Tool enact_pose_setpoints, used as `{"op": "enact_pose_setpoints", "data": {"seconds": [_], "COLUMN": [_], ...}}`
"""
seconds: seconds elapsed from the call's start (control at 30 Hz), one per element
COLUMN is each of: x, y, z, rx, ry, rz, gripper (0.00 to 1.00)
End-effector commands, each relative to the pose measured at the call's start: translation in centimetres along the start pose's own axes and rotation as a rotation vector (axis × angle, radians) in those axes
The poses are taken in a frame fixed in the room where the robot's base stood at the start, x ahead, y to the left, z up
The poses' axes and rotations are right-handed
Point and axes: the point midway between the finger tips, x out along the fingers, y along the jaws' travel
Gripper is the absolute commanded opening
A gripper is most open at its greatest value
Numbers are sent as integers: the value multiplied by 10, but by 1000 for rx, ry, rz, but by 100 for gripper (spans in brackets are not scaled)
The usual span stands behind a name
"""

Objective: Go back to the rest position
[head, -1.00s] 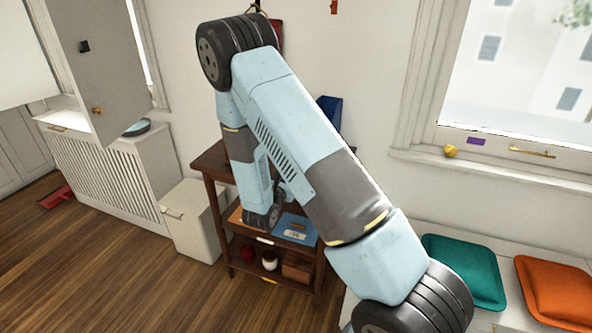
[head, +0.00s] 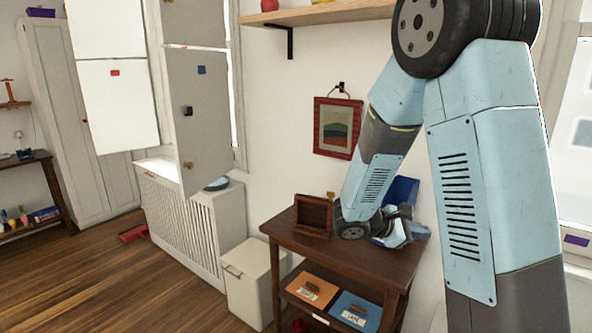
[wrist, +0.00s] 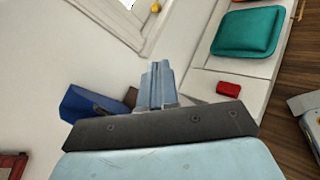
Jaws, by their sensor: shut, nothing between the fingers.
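My gripper (head: 402,232) is shut and empty. In the head view it appears at the right end of the dark wooden shelf table (head: 345,255), in front of a blue object (head: 402,190). Its narrow shut fingers (wrist: 158,85) also show in the wrist view, pointing away from the camera, with the blue object (wrist: 88,105) to their left. My arm is bent, with its big elbow joint high at the upper right of the head view. I cannot tell how far the gripper is from the tabletop.
A small wooden box (head: 312,216) stands on the tabletop. An orange card (head: 310,289) and a blue card (head: 355,312) lie on the shelf below. A red-framed picture (head: 337,128) hangs behind. A white bin (head: 252,283) and radiator cover (head: 192,225) stand left. Open floor lies left.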

Motion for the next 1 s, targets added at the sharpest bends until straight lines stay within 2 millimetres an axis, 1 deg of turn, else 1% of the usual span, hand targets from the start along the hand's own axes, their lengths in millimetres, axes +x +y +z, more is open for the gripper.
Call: {"op": "enact_pose_setpoints", "data": {"seconds": [0.03, 0.1, 0.27, 0.4, 0.67, 0.8, 1.0], "x": [-1, -2, -9, -18, -43, -60, -87], "y": [-5, -14, -34, -52, -80, -93, -106], "z": [13, 28, 57, 79, 111, 125, 144], "rx": [48, 108, 248, 373, 611, 739, 925], "ry": [19, 44, 112, 178, 321, 406, 540], "rz": [-43, -103, -235, -343, -526, -614, -725], "gripper": [0, 0, 0, 0, 0, 0, 0]}}
